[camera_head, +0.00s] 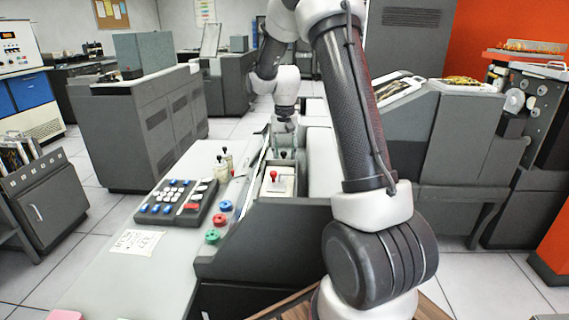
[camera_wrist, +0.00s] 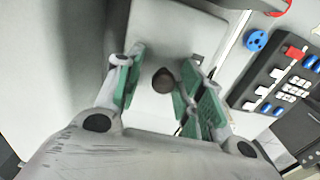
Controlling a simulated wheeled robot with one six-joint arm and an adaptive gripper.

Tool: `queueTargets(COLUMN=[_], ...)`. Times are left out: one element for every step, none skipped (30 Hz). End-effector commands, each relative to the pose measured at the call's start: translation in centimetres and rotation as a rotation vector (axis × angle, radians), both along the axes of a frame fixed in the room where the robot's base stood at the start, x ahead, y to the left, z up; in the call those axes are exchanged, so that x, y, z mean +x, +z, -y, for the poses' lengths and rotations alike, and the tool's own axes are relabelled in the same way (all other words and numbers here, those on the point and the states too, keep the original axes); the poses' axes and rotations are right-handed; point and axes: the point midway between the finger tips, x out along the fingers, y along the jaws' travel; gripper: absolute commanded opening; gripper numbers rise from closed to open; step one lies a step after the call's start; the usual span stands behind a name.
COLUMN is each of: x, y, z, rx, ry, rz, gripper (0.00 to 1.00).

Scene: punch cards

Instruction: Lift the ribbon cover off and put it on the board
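A pale plate with a dark round knob (camera_wrist: 163,80), which looks like the ribbon cover (camera_wrist: 172,38), lies below my gripper (camera_wrist: 165,82) in the wrist view. The green-padded fingers stand apart on either side of the knob, with a visible gap to it. In the head view, my gripper (camera_head: 284,140) points down over the middle of the machine. A small black knob (camera_head: 283,153) shows just below it there. The fingers partly hide the cover in that view. I cannot tell which surface is the board.
A red-knobbed pale block (camera_head: 277,182) sits just in front of my gripper. To the left are a dark keypad (camera_head: 177,201), blue, red and green round buttons (camera_head: 220,219), small levers (camera_head: 224,163) and a paper sheet (camera_head: 136,241). Bare grey desk (camera_head: 95,262) lies at the lower left.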

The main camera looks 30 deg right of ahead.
Motion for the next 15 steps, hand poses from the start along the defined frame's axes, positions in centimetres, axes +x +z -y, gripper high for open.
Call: queueTargets(x=[-0.22, -0.23, -0.26, -0.27, -0.28, -0.30, -0.32, -0.35, -0.37, -0.39, -0.42, -0.42, -0.43, -0.43, -0.44], y=[-0.58, -0.61, -0.66, -0.69, -0.72, -0.76, -0.80, -0.83, -0.86, -0.88, -0.90, -0.90, -0.90, -0.90, -0.90], z=[-0.23, -0.25, -0.27, -0.29, -0.30, -0.31, -0.32, -0.33, -0.33, -0.34, -0.33, -0.33, -0.33, -0.33, -0.32], rx=[0.006, 0.006, 0.007, 0.007, 0.007, 0.008, 0.008, 0.008, 0.008, 0.009, 0.009, 0.008, 0.008, 0.008, 0.008], ry=[-0.003, -0.003, -0.003, -0.003, -0.004, -0.004, -0.004, -0.004, -0.004, -0.004, -0.004, -0.004, -0.004, -0.005, -0.005], rz=[-0.008, -0.009, -0.010, -0.010, -0.011, -0.012, -0.013, -0.013, -0.014, -0.015, -0.015, -0.016, -0.016, -0.016, -0.016], gripper=[0.09, 0.06, 0.02, 0.00, 0.00, 0.00, 0.00, 0.00, 0.00, 0.00, 0.00, 0.00, 0.00, 0.00, 0.00])
